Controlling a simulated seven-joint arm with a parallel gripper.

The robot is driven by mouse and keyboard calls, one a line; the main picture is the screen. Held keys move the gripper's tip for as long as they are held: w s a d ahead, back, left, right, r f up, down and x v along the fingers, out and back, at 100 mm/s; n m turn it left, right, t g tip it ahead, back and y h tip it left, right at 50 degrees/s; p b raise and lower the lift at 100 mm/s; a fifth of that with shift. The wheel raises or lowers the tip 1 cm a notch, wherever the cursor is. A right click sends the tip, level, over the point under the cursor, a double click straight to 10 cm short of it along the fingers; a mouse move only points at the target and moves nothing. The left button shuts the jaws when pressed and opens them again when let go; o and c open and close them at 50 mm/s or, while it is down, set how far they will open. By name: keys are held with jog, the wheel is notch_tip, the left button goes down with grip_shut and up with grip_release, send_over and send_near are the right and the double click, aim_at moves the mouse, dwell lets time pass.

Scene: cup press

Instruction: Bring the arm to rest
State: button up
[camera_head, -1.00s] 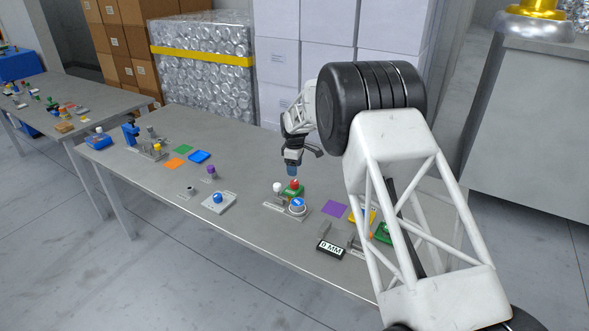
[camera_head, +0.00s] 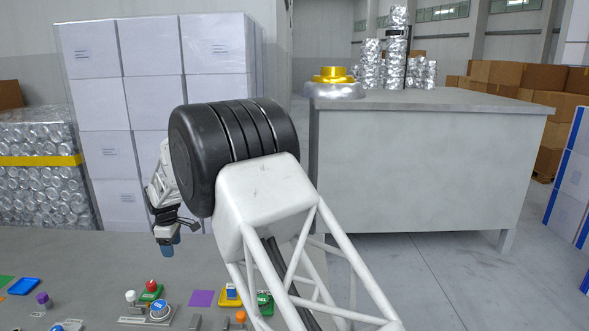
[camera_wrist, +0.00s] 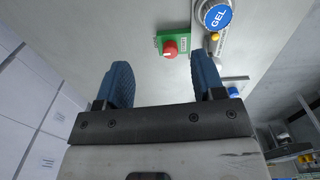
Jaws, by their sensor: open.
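My gripper (camera_head: 166,247) hangs above the back part of the grey table (camera_head: 60,255), fingers pointing down. In the wrist view its two blue fingers (camera_wrist: 163,85) stand apart with nothing between them. Ahead of the fingers in that view is a red button on a green base (camera_wrist: 172,47), which also shows in the head view (camera_head: 151,289) below my gripper. A round blue-topped piece marked GEL (camera_wrist: 217,15) is beside it.
A purple square (camera_head: 202,298), a yellow piece (camera_head: 230,294) and a white-knobbed piece (camera_head: 131,297) are on the table. Stacked white boxes (camera_head: 125,100) stand behind. A grey counter (camera_head: 420,160) with a gold-topped silver piece (camera_head: 335,82) is at the right.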

jog(key=s+d+r+m, duration=0.2)
jog(key=d+r, duration=0.5)
jog(key=d, duration=0.3)
jog(key=s+d+r+m, duration=0.3)
jog(key=d+r, duration=0.4)
jog(key=d, duration=0.3)
jog(key=s+d+r+m, duration=0.1)
jog(key=s+d+r, duration=0.1)
jog(key=s+d, duration=0.3)
jog(key=s+d+r+m+t, duration=0.1)
jog(key=s+d+r+m, duration=0.15)
jog(key=d, duration=0.45)
jog(key=s+d+r+m, duration=0.1)
jog(key=s+d+r, duration=0.25)
jog(key=d, duration=0.25)
jog(key=s+d+r+m+t, duration=0.1)
jog(key=s+d+m, duration=0.4)
jog(key=s+d, duration=1.15)
jog(key=s+d+f+m, duration=0.2)
jog(key=s, duration=0.7)
jog(key=s+d+f+m, duration=0.2)
jog(key=s+d+f, duration=0.1)
jog(key=s, duration=0.6)
jog(key=shift+d, duration=0.15)
